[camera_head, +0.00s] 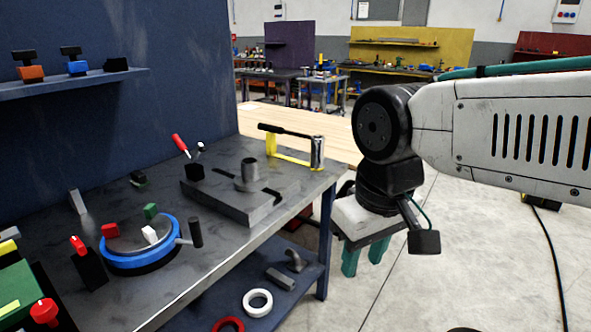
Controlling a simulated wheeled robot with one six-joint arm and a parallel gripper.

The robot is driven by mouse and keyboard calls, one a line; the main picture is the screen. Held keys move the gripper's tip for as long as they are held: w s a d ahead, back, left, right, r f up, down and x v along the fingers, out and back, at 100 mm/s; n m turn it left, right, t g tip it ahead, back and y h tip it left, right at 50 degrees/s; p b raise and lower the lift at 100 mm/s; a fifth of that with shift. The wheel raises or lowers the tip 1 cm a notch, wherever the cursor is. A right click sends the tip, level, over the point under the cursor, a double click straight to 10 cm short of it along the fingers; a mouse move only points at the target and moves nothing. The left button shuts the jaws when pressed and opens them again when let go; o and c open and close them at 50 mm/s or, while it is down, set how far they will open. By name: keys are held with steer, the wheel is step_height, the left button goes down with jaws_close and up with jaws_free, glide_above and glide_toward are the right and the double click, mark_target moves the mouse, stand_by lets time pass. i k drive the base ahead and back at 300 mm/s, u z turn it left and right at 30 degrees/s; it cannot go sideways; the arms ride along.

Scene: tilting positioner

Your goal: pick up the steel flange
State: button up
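The steel flange (249,172) is a grey upright piece with a round neck on a wider base. It sits on a slotted grey metal plate (232,207) toward the right end of the workbench. My gripper (363,262) hangs off the bench's right side, to the right of the flange and well apart from it. Its two green fingers point down with a gap between them, and nothing shows between them.
The dark bench (163,276) also carries a blue round fixture (145,262), a yellow-framed tool (290,150) and a red-handled clamp (181,145). A lower shelf holds a white ring (257,290). Open floor (470,270) lies to the right.

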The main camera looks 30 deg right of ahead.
mark_target(251, 180)
steer(key=z, duration=0.1)
steer(key=k, duration=0.6)
steer(key=u, duration=0.25)
steer(key=i, duration=1.5)
steer(key=z, duration=0.75)
